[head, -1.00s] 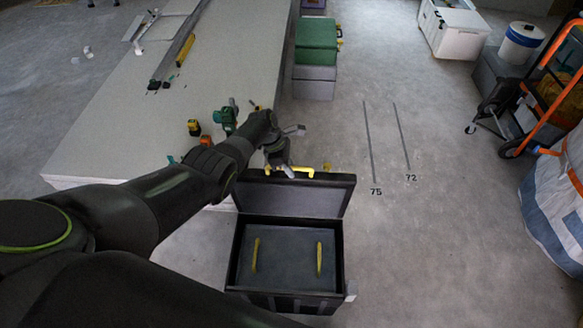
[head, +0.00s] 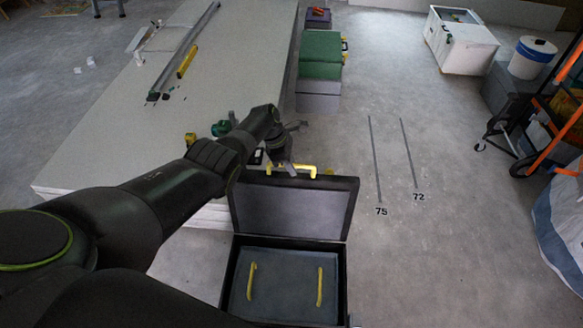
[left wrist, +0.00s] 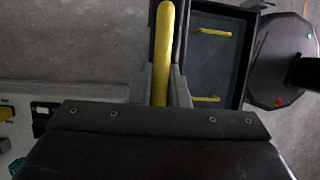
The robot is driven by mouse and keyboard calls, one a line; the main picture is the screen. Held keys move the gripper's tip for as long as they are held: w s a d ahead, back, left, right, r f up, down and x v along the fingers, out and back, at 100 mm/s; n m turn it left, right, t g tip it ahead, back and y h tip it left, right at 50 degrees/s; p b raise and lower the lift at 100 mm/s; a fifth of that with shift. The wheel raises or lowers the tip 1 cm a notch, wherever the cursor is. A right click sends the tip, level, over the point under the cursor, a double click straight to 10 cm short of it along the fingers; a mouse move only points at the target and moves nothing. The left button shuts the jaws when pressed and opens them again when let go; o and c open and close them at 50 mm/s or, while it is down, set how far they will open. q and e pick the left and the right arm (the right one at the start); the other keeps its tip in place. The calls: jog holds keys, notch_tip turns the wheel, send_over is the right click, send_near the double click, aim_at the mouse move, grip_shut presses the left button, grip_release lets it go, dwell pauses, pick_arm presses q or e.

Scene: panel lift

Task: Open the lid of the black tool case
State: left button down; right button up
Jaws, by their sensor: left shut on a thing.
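The black tool case (head: 343,285) stands on the floor, its lid (head: 295,208) raised at the far side with the inner face showing. A yellow handle (head: 312,169) sits on the lid's top edge. My left gripper (head: 287,167) is shut on this handle. In the left wrist view the yellow handle (left wrist: 165,45) runs between the fingers. Inside the case lies a grey insert (head: 286,283) with two yellow grips. The front of the case is hidden by my arm and the picture edge. My right gripper is not in view.
A large pale slab stack (head: 215,85) with tools stands left of and behind the case. Green and grey boxes (head: 320,60) stand behind. Floor marks 75 (head: 381,211) and 72 lie to the right on clear floor. An orange-framed cart (head: 540,140) is far right.

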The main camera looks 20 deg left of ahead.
pick_arm(q)
jog(key=c, duration=1.4)
grip_release()
jog(key=shift+a+r+p, duration=0.15)
jog(key=shift+r+p, duration=0.25)
jog(key=shift+r, duration=0.15)
jog(key=p+v, duration=0.3)
jog(key=v, duration=0.5)
jog(key=shift+a+r+p, duration=0.15)
jog(key=shift+r+p, duration=0.05)
jog(key=shift+p, duration=0.15)
jog(key=v, duration=0.8)
